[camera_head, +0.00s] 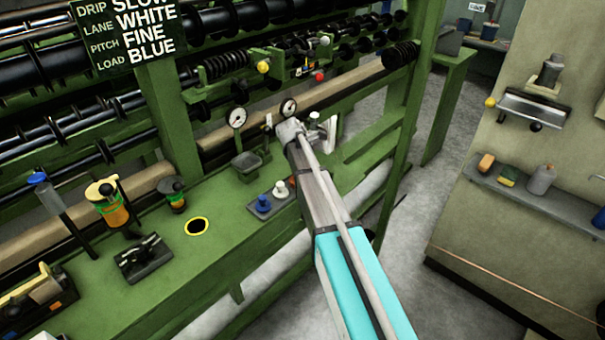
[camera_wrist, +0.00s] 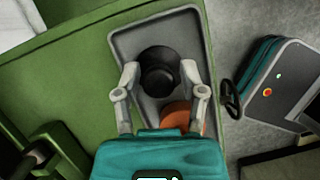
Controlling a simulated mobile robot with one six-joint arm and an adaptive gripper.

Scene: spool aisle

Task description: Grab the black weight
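The black weight (camera_wrist: 160,70) is a round, dark piece with a knob-like top in the wrist view. It stands in a grey tray (camera_wrist: 122,42) on the green bench. My gripper (camera_wrist: 159,76) is open, with one pale finger on each side of the weight. I cannot tell whether either finger touches it. An orange-brown round piece (camera_wrist: 176,116) lies in the same tray, nearer my palm and partly hidden by it. In the head view I cannot make out the weight, and my arm covers part of the bench.
In the head view the green bench (camera_head: 225,262) carries a blue and a white knob (camera_head: 282,189), a yellow-rimmed hole (camera_head: 197,226) and several tools. Rollers and gauges (camera_head: 238,117) stand behind it. A wall shelf (camera_head: 535,195) is at the right, with grey floor between.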

